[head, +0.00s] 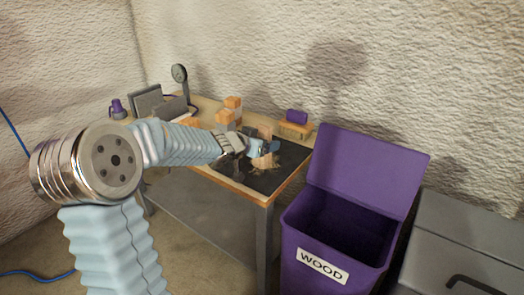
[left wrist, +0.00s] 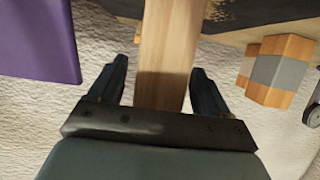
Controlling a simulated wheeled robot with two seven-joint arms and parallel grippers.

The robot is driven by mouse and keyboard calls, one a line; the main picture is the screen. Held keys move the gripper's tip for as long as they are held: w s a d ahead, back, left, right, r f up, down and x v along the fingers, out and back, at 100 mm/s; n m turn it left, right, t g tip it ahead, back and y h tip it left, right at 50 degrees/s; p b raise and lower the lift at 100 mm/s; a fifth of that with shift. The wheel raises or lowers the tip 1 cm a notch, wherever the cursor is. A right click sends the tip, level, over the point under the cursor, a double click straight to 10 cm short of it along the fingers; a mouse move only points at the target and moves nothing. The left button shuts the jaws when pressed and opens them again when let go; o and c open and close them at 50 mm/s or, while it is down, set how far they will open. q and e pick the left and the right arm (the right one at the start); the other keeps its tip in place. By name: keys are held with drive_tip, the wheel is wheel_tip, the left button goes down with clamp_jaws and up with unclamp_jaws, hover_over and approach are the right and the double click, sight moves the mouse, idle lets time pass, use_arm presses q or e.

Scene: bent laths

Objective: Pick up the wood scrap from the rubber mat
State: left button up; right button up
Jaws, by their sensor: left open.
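The wood scrap, a pale brown lath (left wrist: 170,40), runs from the top of the left wrist view down between my fingers. In the head view a tan part of it (head: 264,161) shows at my gripper, over the dark rubber mat (head: 293,154). My left gripper (head: 262,148) is open, and in the left wrist view its two dark fingers (left wrist: 159,68) stand on either side of the lath, with a gap visible on each side. The gripper hides part of the wood in the head view. My right gripper is not in view.
A purple bin labelled WOOD (head: 322,264) stands open beside the workbench (head: 262,203). Orange-and-grey blocks (head: 228,112) and a purple item on a wooden block (head: 296,117) are at the bench's back. A grey chest (head: 465,240) is at the right. Sawdust lies on the mat.

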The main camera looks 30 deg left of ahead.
use_arm(q)
drive_tip(key=c, duration=1.1)
